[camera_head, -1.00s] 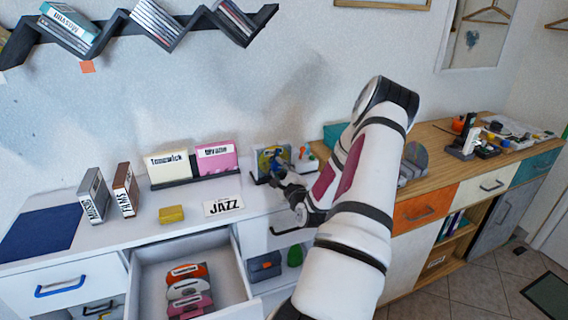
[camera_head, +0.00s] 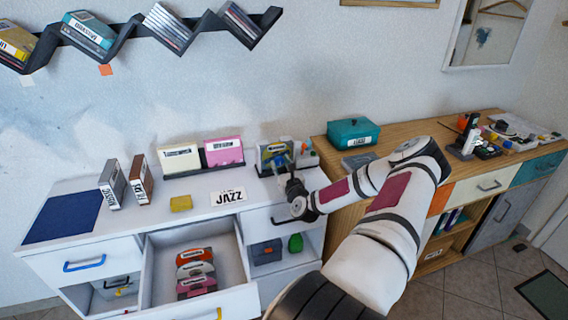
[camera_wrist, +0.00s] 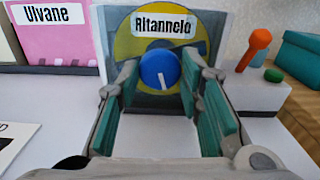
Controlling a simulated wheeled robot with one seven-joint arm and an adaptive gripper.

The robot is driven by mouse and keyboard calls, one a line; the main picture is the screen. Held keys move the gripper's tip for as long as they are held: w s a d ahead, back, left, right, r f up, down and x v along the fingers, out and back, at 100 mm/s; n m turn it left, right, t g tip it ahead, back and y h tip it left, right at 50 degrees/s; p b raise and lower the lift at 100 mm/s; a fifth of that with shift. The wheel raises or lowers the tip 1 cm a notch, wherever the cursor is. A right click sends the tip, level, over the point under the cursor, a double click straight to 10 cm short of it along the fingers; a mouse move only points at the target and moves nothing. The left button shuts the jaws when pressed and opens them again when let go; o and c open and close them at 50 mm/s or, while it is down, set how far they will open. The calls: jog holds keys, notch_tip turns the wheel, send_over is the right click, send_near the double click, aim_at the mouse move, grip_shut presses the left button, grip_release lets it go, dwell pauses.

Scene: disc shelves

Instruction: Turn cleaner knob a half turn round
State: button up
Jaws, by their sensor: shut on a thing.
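The disc cleaner (camera_head: 275,152) stands at the right end of the white cabinet top. It holds a yellow disc labelled Ritannelo (camera_wrist: 165,25) upright. Its round blue knob (camera_wrist: 158,69) faces me in the wrist view, with a white mark pointing down and slightly right. My gripper (camera_wrist: 163,82) has its teal-padded fingers on either side of the knob and is shut on it. In the head view my gripper (camera_head: 287,172) covers the cleaner's front, and the knob is hard to make out there.
An orange lever (camera_wrist: 256,45) and a green button (camera_wrist: 273,74) sit to the right of the knob. Pink (camera_head: 224,152) and cream cases stand left of the cleaner, with a JAZZ card (camera_head: 229,197) in front. An open drawer (camera_head: 160,285) is below; a teal box (camera_head: 352,132) stands right.

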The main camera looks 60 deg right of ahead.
jog(key=shift+s+f+m+p, duration=0.1)
jog(key=shift+m+p, duration=0.2)
jog(key=shift+m, duration=1.3)
jog(key=o, duration=1.2)
jog(key=shift+c, duration=0.2)
jog(key=v, duration=1.2)
